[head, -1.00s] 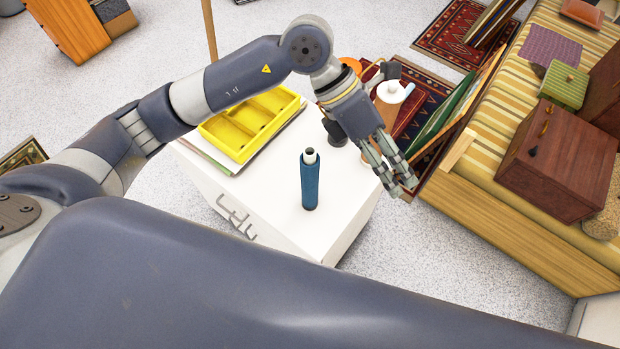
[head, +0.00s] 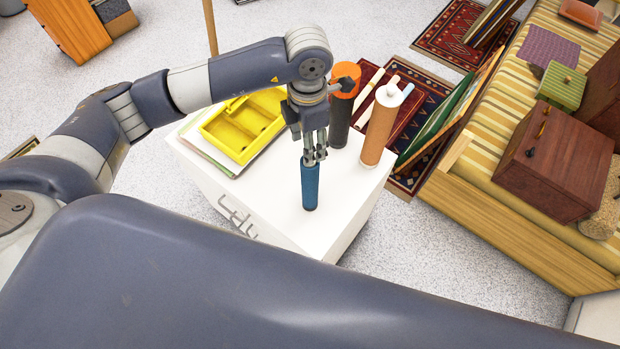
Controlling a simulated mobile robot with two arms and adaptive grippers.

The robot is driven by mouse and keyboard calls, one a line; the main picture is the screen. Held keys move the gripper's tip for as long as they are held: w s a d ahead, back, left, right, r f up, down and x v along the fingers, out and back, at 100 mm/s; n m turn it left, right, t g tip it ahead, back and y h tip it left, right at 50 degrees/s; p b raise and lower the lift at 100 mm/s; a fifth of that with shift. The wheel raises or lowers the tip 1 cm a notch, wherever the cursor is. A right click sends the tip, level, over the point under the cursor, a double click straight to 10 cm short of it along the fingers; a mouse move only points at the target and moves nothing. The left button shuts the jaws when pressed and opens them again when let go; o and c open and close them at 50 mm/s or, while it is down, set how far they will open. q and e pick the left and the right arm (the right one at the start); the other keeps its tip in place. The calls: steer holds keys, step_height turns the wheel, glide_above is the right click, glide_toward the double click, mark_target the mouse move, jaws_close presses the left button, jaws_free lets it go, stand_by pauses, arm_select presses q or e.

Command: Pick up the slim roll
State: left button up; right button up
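The slim roll (head: 309,187) is a thin blue cylinder standing upright on a white table (head: 352,200). My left gripper (head: 315,160) points down right at the roll's top end, and its fingers cover that end. The fingers look close together, but I cannot tell whether they touch or clasp the roll. The roll's pale top is hidden behind the fingers. My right gripper is not in view.
A yellow divided tray (head: 228,152) lies at the table's left. A dark roll with an orange top (head: 340,118) and a brown roll with a white top (head: 379,130) stand close behind my gripper, to the right. A striped bench (head: 480,165) is farther right.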

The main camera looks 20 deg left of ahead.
arm_select(q)
step_height(320, 180, down, 3)
steer(key=shift+s+d+f+p, duration=0.1)
steer(key=shift+f+p, duration=0.05)
steer(key=shift+p, duration=0.75)
steer(key=shift+f, duration=0.55)
jaws_close()
steer(key=shift+r, duration=0.1)
